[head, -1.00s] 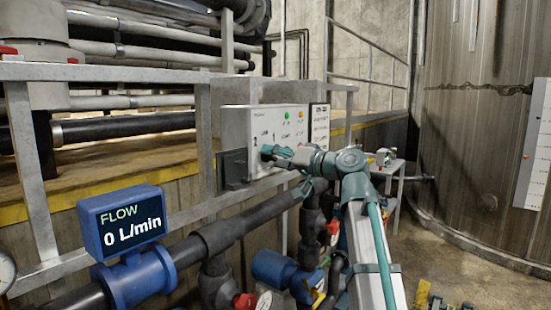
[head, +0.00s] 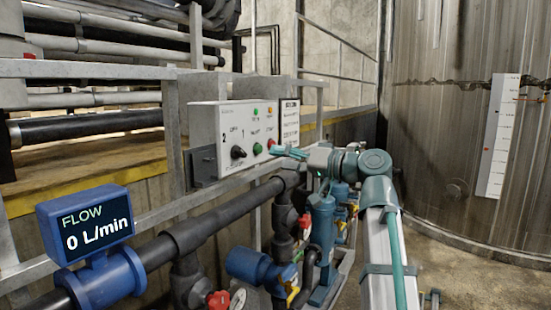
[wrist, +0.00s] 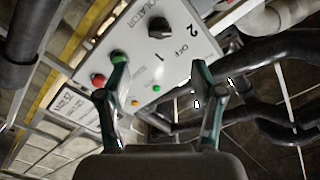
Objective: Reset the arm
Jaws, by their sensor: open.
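My gripper (head: 289,152) is in front of the right part of a white control panel (head: 208,128) in the head view. In the wrist view my gripper (wrist: 160,85) has its two green fingers spread apart with nothing between them. The panel (wrist: 135,45) lies beyond the fingers and looks tilted there. Its black rotary selector (wrist: 160,28), marked with 1, 2 and OFF, is clear of the fingers. A green button (wrist: 118,57) and a red button (wrist: 98,80) are near the left finger, which overlaps the green one in the picture.
A blue flow meter (head: 85,225) reads 0 L/min at the lower left. Dark pipes (head: 215,230) with red valve handles run below the panel. A metal railing (head: 100,70) stands behind. A large tank (head: 440,130) with a white level scale stands at the right.

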